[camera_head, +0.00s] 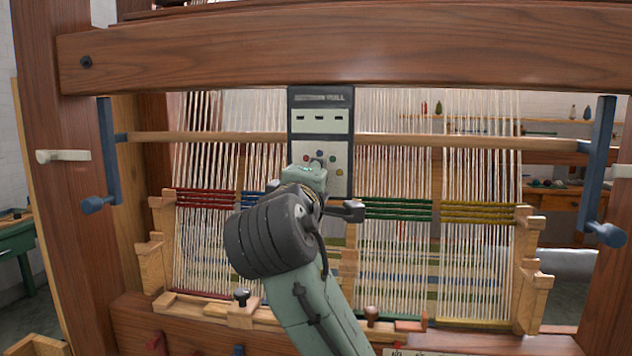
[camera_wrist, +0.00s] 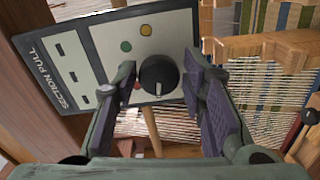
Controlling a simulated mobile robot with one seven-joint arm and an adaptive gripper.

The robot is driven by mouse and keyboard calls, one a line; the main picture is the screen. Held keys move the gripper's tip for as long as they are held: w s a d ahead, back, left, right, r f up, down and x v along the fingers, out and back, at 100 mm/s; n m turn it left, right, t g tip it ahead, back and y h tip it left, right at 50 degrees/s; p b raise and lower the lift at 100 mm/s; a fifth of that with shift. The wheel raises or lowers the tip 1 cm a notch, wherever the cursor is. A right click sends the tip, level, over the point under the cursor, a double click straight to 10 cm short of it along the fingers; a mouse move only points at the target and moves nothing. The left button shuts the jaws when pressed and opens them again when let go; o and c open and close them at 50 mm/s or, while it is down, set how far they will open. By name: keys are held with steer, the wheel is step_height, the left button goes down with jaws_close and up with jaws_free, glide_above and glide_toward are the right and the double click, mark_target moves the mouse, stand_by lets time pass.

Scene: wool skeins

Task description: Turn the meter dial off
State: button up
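The meter is a grey panel with a dark top marked "SECTION PULL" (camera_head: 319,120), and it hangs in front of the loom's threads. It fills the upper left of the wrist view (camera_wrist: 70,65), turned on its side. Its round black dial (camera_wrist: 158,75) with a pale pointer line shows there. My gripper (camera_wrist: 160,80) is open, with one dark-padded finger on each side of the dial and a gap showing. Whether the fingertips touch the panel I cannot tell. In the head view my gripper (camera_head: 318,164) is at the panel's lower half and hides the dial.
Small coloured lamps (camera_wrist: 146,30) sit beside the dial. Blue crank handles (camera_head: 108,150) stand at both sides of the loom, under a thick wooden beam (camera_head: 400,45). Wooden blocks and coloured warp bands (camera_head: 205,198) lie close to my arm on both sides.

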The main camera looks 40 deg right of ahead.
steer(key=shift+o, duration=1.1)
steer(key=v, duration=1.2)
